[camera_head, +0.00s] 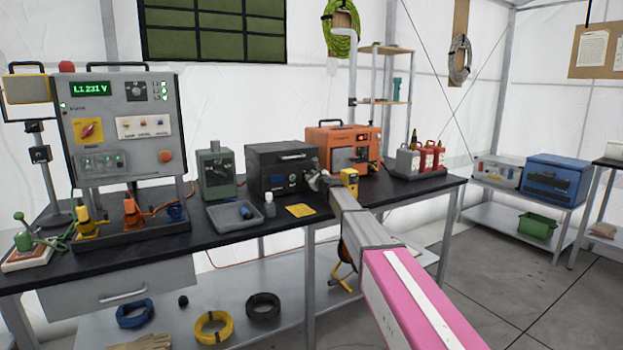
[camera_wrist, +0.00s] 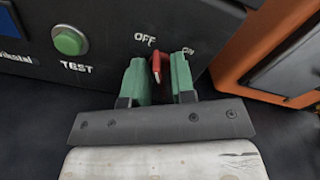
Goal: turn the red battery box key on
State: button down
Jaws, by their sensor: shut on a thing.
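The black battery box (camera_head: 265,160) stands on the long black bench, and its front panel (camera_wrist: 105,28) fills the top of the wrist view. The red key (camera_wrist: 156,66) sits on that panel below the OFF label (camera_wrist: 145,39), with the ON label (camera_wrist: 188,50) to its right. The key's visible part is near upright, leaning slightly toward OFF. My gripper (camera_wrist: 160,76) has its green fingers on either side of the key and is shut on it. In the head view my gripper (camera_head: 322,181) is at the box's right front, hiding the key there.
A green TEST button (camera_wrist: 70,40) is left on the panel. An orange unit (camera_head: 342,142) stands close to the right of the box. A grey tray (camera_head: 234,216) is further left.

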jog(key=m, duration=1.1)
jog(key=shift+d, duration=0.1)
jog(key=shift+m, duration=1.8)
jog(key=c, duration=1.3)
grip_release()
